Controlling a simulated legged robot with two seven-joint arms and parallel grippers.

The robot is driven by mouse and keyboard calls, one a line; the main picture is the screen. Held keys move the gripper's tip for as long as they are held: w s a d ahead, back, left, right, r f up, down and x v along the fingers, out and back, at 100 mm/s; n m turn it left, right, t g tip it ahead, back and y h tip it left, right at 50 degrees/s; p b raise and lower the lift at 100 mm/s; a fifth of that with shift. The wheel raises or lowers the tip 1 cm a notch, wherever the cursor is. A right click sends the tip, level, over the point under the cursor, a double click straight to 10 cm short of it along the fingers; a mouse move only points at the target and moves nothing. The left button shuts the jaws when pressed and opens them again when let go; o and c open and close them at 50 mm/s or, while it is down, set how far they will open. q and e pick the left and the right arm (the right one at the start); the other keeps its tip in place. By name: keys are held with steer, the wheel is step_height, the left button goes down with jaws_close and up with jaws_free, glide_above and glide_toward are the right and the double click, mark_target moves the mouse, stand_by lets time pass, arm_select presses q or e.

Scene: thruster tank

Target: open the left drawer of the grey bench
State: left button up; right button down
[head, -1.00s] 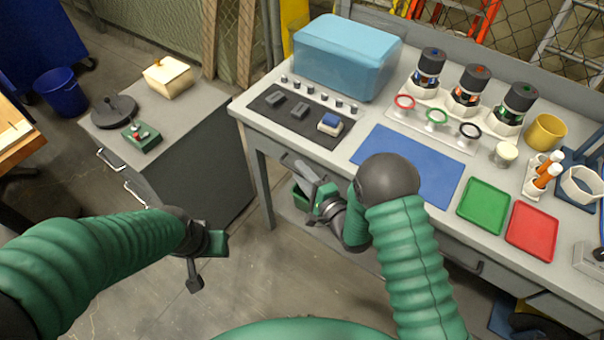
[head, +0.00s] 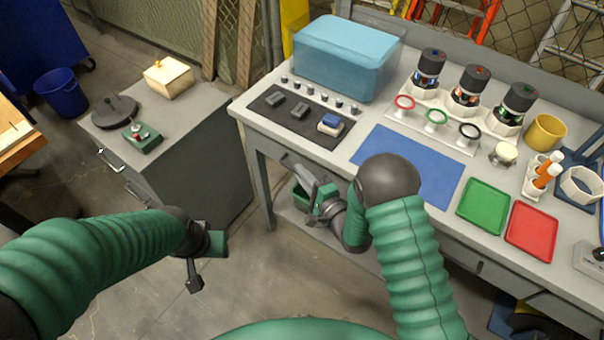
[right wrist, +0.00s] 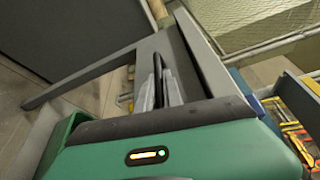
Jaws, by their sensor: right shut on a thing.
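The grey bench (head: 243,111) stands on the right side of the head view. Its left drawer front (head: 280,153) is under the bench top's left end, partly covered by my right arm. In the right wrist view the drawer front (right wrist: 203,58) carries a dark bar handle (right wrist: 158,63). My right gripper (head: 310,180) is at this handle, and its grey fingers (right wrist: 158,88) are shut on it in the right wrist view. I see no clear gap at the drawer in the head view. My left gripper (head: 205,264) hangs over the floor, away from the bench; its finger opening is unclear.
A blue case (head: 345,58), blue mat (head: 408,165), green tray (head: 483,205) and red tray (head: 531,231) are on the bench top. A grey cabinet (head: 200,150) stands left of the bench. Open floor lies in front of both.

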arm_select(q)
steer(key=shift+s, duration=0.15)
arm_select(e)
steer(key=shift+s+f, duration=0.15)
steer(key=shift+f, duration=0.15)
stand_by(0.5)
